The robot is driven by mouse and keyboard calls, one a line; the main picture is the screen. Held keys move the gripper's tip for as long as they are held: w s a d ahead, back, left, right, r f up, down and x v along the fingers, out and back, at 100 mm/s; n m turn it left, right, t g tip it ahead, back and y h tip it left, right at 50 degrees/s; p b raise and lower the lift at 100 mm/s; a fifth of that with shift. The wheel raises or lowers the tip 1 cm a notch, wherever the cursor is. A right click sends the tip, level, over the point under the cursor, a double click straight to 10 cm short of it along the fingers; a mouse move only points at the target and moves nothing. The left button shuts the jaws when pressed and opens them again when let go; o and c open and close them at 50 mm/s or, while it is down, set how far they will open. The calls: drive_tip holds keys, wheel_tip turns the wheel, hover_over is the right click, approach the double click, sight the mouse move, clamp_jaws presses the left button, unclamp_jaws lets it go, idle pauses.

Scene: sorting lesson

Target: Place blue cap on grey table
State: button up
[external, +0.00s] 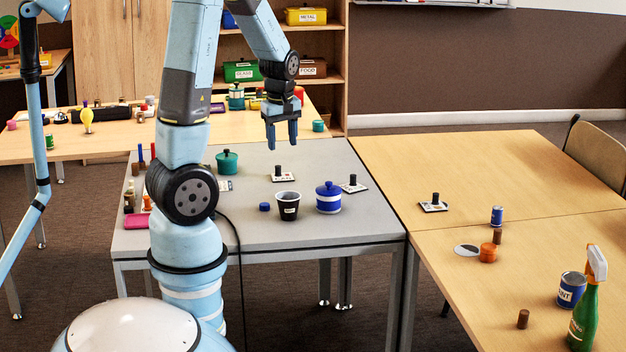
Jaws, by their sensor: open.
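A small blue cap (264,207) lies on the grey table (345,222), just left of a black cup (288,207) with a white label. My gripper (282,146) hangs above the back part of the grey table with its fingers pointing down. It is open and empty, up and behind the blue cap and apart from it.
A blue-and-white lidded jar (328,198) stands right of the cup. A green lidded pot (228,162) and black-knobbed cards (283,174) stand behind. Wooden tables adjoin at right, with a spray bottle (586,310) and paint can (571,290). The grey table's right front is clear.

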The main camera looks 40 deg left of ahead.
drive_tip(key=s+d+r+m+t, duration=0.2)
drive_tip(key=s+r+m, duration=0.4)
drive_tip(key=s+r, duration=0.3)
drive_tip(key=s+d+r+m+t, duration=0.2)
drive_tip(key=s+r+m, duration=0.4)
drive_tip(key=s+r, duration=0.4)
drive_tip(key=shift+d+h, duration=0.3)
drive_tip(key=shift+d, duration=0.35)
